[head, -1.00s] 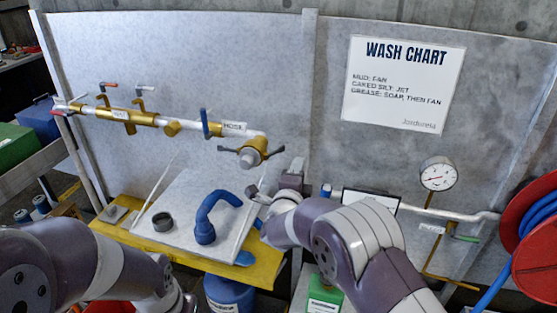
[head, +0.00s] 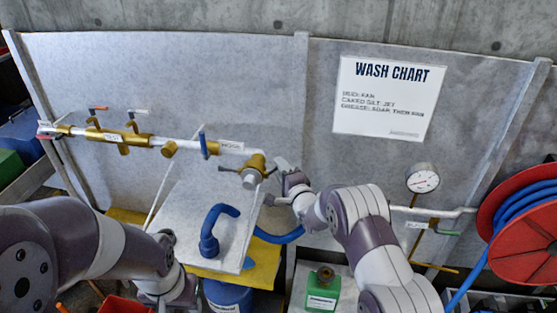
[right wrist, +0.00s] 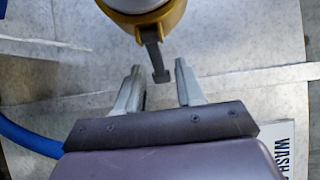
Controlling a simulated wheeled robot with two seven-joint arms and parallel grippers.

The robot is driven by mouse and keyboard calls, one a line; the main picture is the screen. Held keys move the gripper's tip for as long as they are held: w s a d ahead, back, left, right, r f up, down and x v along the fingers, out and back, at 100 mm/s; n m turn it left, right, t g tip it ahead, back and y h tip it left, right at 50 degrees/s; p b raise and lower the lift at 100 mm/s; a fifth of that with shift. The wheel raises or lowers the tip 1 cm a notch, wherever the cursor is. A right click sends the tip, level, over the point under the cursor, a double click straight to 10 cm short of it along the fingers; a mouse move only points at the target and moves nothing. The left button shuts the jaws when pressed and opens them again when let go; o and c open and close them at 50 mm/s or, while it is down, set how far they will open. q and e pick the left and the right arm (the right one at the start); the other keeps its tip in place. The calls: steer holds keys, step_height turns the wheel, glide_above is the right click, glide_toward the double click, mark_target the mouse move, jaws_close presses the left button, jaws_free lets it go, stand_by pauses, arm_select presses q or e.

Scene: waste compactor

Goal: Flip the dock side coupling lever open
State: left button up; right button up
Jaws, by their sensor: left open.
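The lever's tip is between the two spread fingers, with a gap on each side. In the head view my right gripper (head: 277,184) is just right of the coupling, open. My left gripper (head: 178,300) is low at the bottom left, away from the coupling, its fingers hard to see.
A white board (head: 185,215) with a bent blue hose (head: 208,232) stands below the pipe. Blue-handled valve (head: 203,146) is left of the coupling. A gauge (head: 422,178) and red hose reel (head: 525,230) are at the right. A green can (head: 322,290) stands below my right arm.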

steer(key=shift+w, duration=0.8)
steer(key=shift+a, duration=0.15)
steer(key=shift+c, duration=0.3)
jaws_close()
steer(key=shift+f+m+h+b, duration=0.2)
steer(key=shift+m+h+b, duration=0.1)
steer(key=shift+h+b, duration=0.2)
arm_select(q)
step_height(320, 180, down, 13)
steer(key=b, duration=1.2)
steer(key=shift+d, duration=0.25)
arm_select(e)
steer(key=shift+s+d+r+m+g+h, duration=0.2)
steer(key=shift+s+m+h, duration=0.65)
steer(key=shift+m+h, duration=1.45)
steer(key=shift+s+d+f+m+g+h, duration=0.25)
steer(key=shift+s+m+h, duration=0.9)
steer(key=shift+h, duration=2)
steer(key=shift+s+d+r+m+g+h, duration=0.25)
steer(key=shift+s+m+h, duration=0.35)
steer(key=shift+m+h, duration=1.8)
arm_select(q)
steer(key=shift+s+b, duration=0.1)
steer(key=shift+b, duration=0.2)
arm_select(e)
steer(key=shift+d+f+n+h, duration=0.15)
steer(key=shift+n+h, duration=0.2)
steer(key=shift+h, duration=0.2)
